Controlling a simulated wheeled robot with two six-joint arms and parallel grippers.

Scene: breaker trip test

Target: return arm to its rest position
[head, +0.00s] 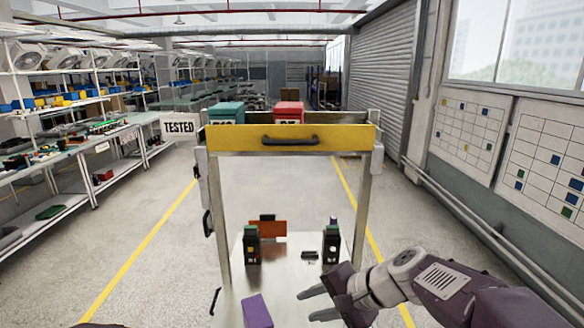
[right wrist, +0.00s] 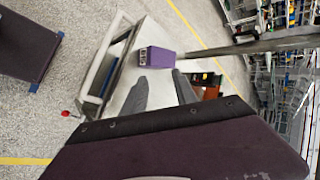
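My right gripper (head: 306,307) is over the right front part of the bench top in the head view, its fingers pointing left. It is open and empty. In the right wrist view, the two grey fingers (right wrist: 161,90) are spread apart, with a purple block (right wrist: 160,57) beyond them. In the head view the purple block (head: 257,311) lies on the bench top, left of the gripper and apart from it. My left gripper does not show in either view.
The metal bench (head: 290,272) holds two dark breaker units (head: 251,246) (head: 331,246) and an orange part (head: 267,228). A raised yellow bar (head: 225,138) with a black handle (head: 290,141) spans the frame. Teal (head: 226,112) and red (head: 289,112) bins stand behind.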

